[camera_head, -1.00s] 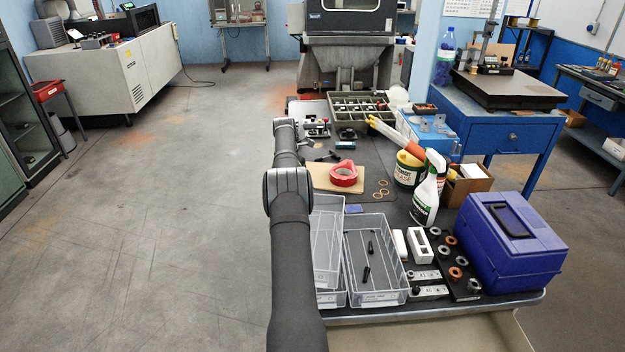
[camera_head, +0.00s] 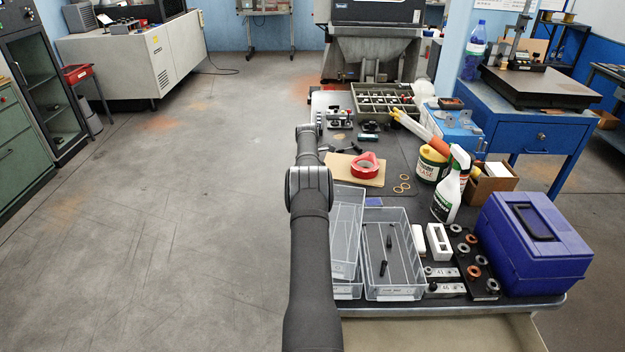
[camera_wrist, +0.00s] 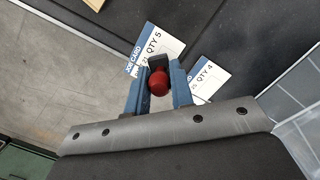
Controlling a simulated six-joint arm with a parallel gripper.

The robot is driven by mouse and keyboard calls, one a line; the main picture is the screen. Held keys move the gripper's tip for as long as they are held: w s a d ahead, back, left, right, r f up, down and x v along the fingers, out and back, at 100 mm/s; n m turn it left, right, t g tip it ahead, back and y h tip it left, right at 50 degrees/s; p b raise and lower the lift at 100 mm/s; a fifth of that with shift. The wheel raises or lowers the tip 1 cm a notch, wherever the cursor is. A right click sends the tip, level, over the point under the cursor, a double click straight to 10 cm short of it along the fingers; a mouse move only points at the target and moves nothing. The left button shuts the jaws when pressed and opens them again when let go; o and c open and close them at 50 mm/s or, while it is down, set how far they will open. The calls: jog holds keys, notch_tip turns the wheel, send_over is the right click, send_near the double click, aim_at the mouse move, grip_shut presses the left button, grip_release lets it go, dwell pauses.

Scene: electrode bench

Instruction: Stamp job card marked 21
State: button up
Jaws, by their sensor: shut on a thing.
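In the wrist view, my gripper (camera_wrist: 160,76) has its two blue fingers closed around the stamp, whose round red knob (camera_wrist: 158,83) shows between them. A dark part of the stamp shows just beyond the knob. A white job card with a blue header and "QTY 5" (camera_wrist: 158,41) lies just beyond the fingertips; its small number, partly covered, seems to read 21. A second job card with "QTY 4" (camera_wrist: 211,76) lies to the right, partly behind the right finger. I cannot tell whether the stamp touches a card. In the head view, my arm hides the gripper and cards.
The head view shows red tape (camera_head: 365,168), clear trays (camera_head: 395,292), a spray bottle (camera_head: 450,190) and a blue case (camera_head: 535,285) on the bench. A compartment tray (camera_head: 385,101) stands at the back. Open floor (camera_head: 180,250) lies left of the bench.

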jog(key=shift+f, duration=0.55)
dwell(1.4)
jog(key=shift+r, duration=0.1)
jog(key=shift+r, duration=3.4)
